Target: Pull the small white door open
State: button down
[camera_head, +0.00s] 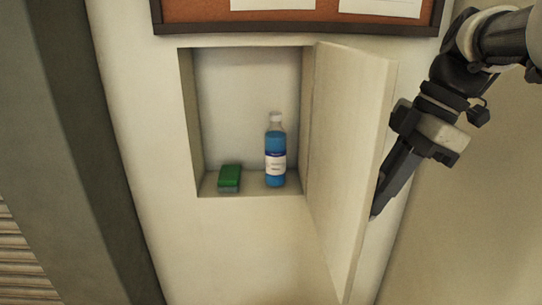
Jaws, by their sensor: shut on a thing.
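The small white door (347,150) stands swung out from the right side of a wall recess (188,120), so the recess is open to view. My gripper (377,205) is at the door's free edge, on its right side, pointing down and to the left. It is shut on the door's handle or edge; the door hides the exact contact, and I see no handle. The recess holds a bottle of blue liquid (275,150) with a white cap, standing upright, and a green sponge (229,178) to its left on the recess floor.
A cork board (190,14) with a dark frame and white papers hangs above the recess. A dark grey post (70,130) and a slatted panel (20,255) stand at the left. The wall below the recess is bare.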

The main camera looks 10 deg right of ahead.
jog(key=shift+d, duration=0.1)
dwell(0.3)
jog(key=c, duration=1.9)
grip_release()
jog(key=p+v, duration=0.5)
jog(key=v, duration=1.2)
jog(key=shift+r, duration=0.2)
jog(key=shift+d, duration=0.1)
